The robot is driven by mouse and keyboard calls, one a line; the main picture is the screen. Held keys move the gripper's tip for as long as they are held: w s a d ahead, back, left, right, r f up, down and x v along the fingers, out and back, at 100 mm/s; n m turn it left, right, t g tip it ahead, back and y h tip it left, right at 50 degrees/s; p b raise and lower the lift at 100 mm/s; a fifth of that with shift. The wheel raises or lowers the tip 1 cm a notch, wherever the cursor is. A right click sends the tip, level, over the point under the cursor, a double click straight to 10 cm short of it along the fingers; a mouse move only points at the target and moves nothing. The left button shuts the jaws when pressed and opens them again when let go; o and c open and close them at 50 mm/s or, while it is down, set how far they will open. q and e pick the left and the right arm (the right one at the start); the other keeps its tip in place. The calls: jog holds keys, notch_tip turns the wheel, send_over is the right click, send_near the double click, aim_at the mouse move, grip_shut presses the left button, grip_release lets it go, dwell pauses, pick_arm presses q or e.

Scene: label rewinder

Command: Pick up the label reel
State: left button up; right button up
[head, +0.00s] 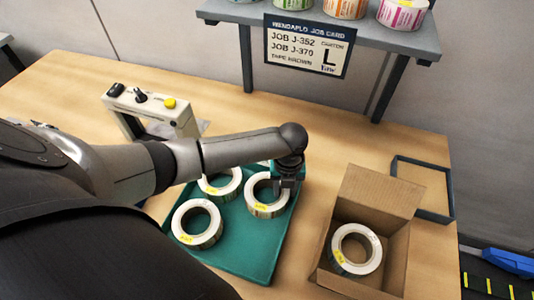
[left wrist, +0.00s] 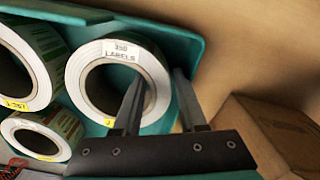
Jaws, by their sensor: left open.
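Three white label reels with yellow tags lie in a teal tray (head: 262,262): a right one (head: 262,208), a front-left one (head: 197,238) and a back one (head: 222,191) partly behind my arm. My left gripper (head: 288,184) is open at the right reel. In the left wrist view my left gripper (left wrist: 160,78) has one finger over the hole of a reel (left wrist: 88,62) marked "LABELS" and the other outside its rim, beside the tray wall. I cannot tell how deep the fingers reach. Another label reel (head: 340,262) lies in a cardboard box. My right gripper is out of view.
The open cardboard box (head: 378,190) stands right of the tray, with a dark empty frame (head: 432,212) behind it. A beige device (head: 150,108) with knobs stands behind the tray. A shelf (head: 330,30) holds several reels and a job card (head: 308,46).

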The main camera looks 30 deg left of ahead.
pick_arm(q)
grip_shut()
dwell(1.4)
